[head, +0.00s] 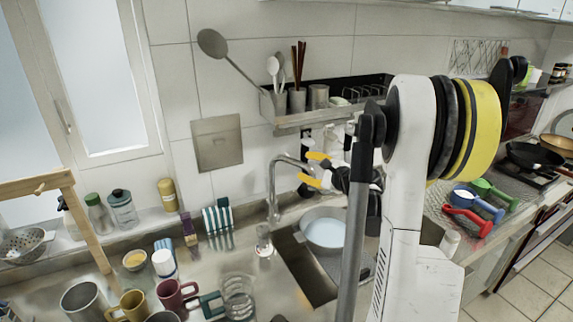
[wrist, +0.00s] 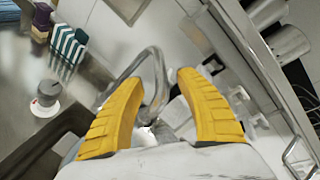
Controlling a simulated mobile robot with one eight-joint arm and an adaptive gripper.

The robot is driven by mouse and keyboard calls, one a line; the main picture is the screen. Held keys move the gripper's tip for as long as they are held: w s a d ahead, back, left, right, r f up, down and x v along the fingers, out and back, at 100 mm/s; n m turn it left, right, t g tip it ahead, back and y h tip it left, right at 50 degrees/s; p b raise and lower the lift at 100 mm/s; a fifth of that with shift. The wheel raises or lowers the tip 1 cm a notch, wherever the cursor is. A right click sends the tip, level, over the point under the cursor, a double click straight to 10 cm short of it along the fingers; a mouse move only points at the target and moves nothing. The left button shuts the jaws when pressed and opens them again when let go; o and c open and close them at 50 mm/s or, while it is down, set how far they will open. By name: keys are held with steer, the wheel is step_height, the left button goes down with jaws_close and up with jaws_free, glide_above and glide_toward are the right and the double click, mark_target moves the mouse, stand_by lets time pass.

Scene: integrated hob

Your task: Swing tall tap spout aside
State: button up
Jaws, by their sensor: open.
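The tall tap (head: 272,195) is a grey metal gooseneck that stands behind the sink in the head view. Its spout arches to the right toward my gripper (head: 313,169). My gripper has two yellow fingers, open and apart, at the spout's outer end. In the wrist view the curved tap spout (wrist: 153,62) runs between and just beyond the fingertips of my gripper (wrist: 159,80). I cannot tell whether either finger touches the spout. My arm hides part of the area to the right of the tap.
The sink (head: 302,268) holds a round pan (head: 325,231). A wall shelf (head: 320,118) with utensils and cups hangs above the gripper. A striped teal-and-white item (head: 217,219) and a soap dispenser (head: 264,242) stand left of the tap. Several mugs crowd the front left counter.

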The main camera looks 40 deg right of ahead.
mark_target(297, 163)
steer(key=b+x, duration=0.2)
steer(key=x, duration=0.7)
steer(key=shift+s, duration=0.1)
jaws_close()
